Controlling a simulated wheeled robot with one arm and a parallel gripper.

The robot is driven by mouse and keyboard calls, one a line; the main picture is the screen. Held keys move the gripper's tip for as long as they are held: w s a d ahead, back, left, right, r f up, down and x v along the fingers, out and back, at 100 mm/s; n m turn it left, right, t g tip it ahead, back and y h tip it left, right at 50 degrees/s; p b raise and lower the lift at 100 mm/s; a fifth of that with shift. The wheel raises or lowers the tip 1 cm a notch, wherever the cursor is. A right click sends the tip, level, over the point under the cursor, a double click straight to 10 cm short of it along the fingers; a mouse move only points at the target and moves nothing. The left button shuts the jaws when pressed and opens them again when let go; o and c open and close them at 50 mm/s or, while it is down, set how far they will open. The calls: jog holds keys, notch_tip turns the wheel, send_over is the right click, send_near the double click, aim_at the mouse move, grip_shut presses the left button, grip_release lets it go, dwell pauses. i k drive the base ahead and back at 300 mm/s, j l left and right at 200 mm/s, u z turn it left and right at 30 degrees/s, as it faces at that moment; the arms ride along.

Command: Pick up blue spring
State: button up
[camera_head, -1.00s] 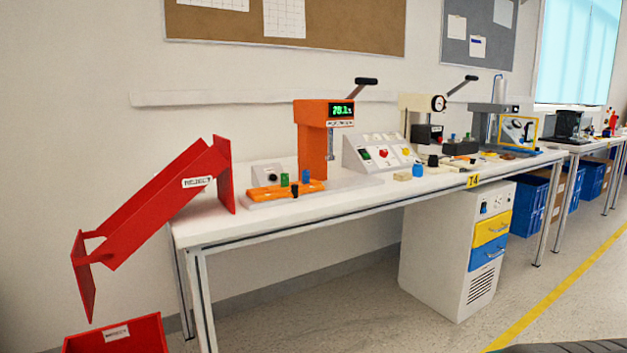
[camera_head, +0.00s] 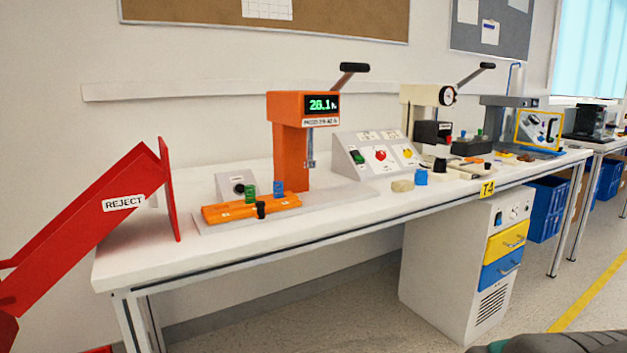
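Two small blue pieces show on the white workbench (camera_head: 330,228). One blue piece (camera_head: 278,187) stands at the orange fixture (camera_head: 235,211), right of a green piece (camera_head: 250,192) and behind a small black knob (camera_head: 261,210). The other blue piece (camera_head: 421,177) stands on the bench near its front edge, just right of a low beige block (camera_head: 402,186). Both are too small to tell which is a spring.
An orange press (camera_head: 291,155) with a lever stands behind the fixture. A control box (camera_head: 375,153) with buttons is right of it. A red reject chute (camera_head: 90,220) slopes off the bench's left end. A white cabinet (camera_head: 440,260) stands underneath. The front left bench top is clear.

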aim_at(277, 196)
jog(key=i+l+u, duration=0.15)
jog(key=u, duration=0.25)
jog(key=i+l+u, duration=0.2)
jog(key=u, duration=0.2)
jog(key=i+l+u, duration=0.35)
jog(key=k+j, duration=0.05)
jog(key=k, duration=0.05)
